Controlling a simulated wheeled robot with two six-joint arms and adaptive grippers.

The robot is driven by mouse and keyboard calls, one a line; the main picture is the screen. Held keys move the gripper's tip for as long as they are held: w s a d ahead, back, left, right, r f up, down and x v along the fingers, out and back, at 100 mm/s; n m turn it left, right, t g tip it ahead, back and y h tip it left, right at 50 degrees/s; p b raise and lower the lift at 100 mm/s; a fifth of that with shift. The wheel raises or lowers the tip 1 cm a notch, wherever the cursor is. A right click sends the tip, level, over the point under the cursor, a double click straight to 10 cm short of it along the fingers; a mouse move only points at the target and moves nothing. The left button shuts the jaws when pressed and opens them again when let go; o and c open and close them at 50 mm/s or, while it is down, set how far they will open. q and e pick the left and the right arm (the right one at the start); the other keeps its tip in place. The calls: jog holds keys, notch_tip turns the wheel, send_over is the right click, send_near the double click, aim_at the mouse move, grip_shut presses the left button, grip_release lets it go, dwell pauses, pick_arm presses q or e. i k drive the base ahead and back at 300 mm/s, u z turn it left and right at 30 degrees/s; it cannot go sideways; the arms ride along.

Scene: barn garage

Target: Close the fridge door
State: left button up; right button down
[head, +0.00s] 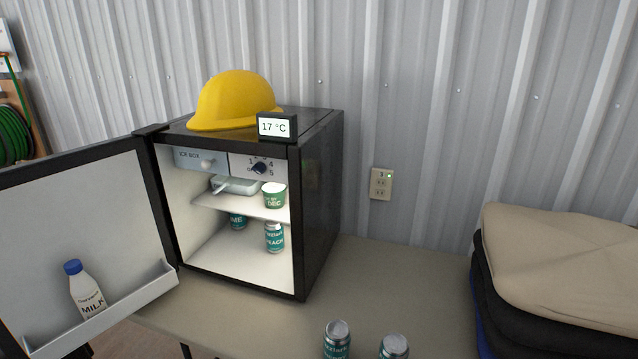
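The small black fridge (320,210) stands on a beige table. Its door (75,205) hangs wide open to the left, with its white inner side facing me. A milk bottle (86,290) with a blue cap leans in the door's shelf (120,305). Inside the fridge, a green tub (274,195) and a pale container (236,185) sit on the upper shelf. Two cans stand below, one (274,238) in front and one (238,221) further back. Neither of my grippers shows in the head view.
A yellow hard hat (236,100) and a 17 °C display (276,127) are on top of the fridge. Two cans (337,341) (394,347) stand at the table's (400,280) front. A folded cloth stack (560,265) is at the right. A hose (14,130) hangs at far left.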

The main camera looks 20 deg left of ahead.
aim_at(98, 205)
jog(key=u, duration=0.45)
jog(key=k, duration=0.55)
jog(key=u, duration=1.15)
jog(key=i, duration=0.55)
jog(key=u, duration=0.6)
jog(key=i, duration=1.25)
jog(key=z, duration=0.25)
